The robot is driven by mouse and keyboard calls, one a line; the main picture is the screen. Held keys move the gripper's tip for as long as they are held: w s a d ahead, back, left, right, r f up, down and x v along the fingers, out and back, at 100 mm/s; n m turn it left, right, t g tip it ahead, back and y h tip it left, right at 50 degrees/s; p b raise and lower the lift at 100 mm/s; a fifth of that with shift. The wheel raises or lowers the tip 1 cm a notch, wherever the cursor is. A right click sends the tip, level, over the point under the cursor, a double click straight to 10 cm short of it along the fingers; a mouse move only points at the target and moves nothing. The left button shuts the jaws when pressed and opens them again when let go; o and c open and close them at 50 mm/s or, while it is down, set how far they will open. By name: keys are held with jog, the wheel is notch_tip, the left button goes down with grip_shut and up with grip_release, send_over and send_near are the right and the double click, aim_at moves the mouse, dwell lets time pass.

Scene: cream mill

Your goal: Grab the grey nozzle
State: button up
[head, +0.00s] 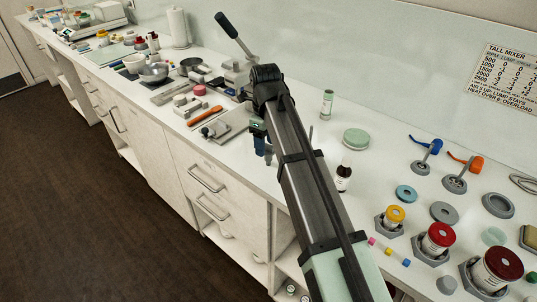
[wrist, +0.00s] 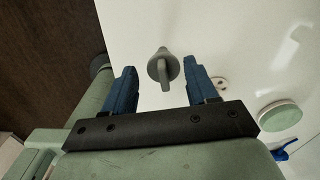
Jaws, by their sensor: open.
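The grey nozzle (wrist: 160,68) is in the wrist view, a round flanged piece with a narrow spout, on the white counter (wrist: 225,30). My gripper (wrist: 159,82) is open and empty, with one blue finger on each side of the nozzle in the picture. A gap shows between the nozzle and each finger; how far below the fingertips it lies is hard to tell. In the head view my gripper (head: 264,148) points down over the counter's front part, and my arm hides much around it. I cannot make out the nozzle surely there.
A dark bottle (head: 344,177), a green round lid (head: 356,138) and a pale green can (head: 327,103) stand right of my arm. A grey tray (head: 232,125) lies left of my gripper. Several jars and rings fill the right end. The counter's front edge is close.

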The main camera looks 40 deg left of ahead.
aim_at(268, 151)
jog(key=shift+w+d+f, duration=0.1)
jog(key=shift+d+f, duration=0.05)
jog(key=shift+f, duration=1.15)
jog(key=shift+w+d+f, duration=0.1)
jog(key=shift+d+f, duration=0.05)
jog(key=shift+f, duration=1.1)
jog(key=shift+c, duration=0.5)
jog(key=c, duration=0.8)
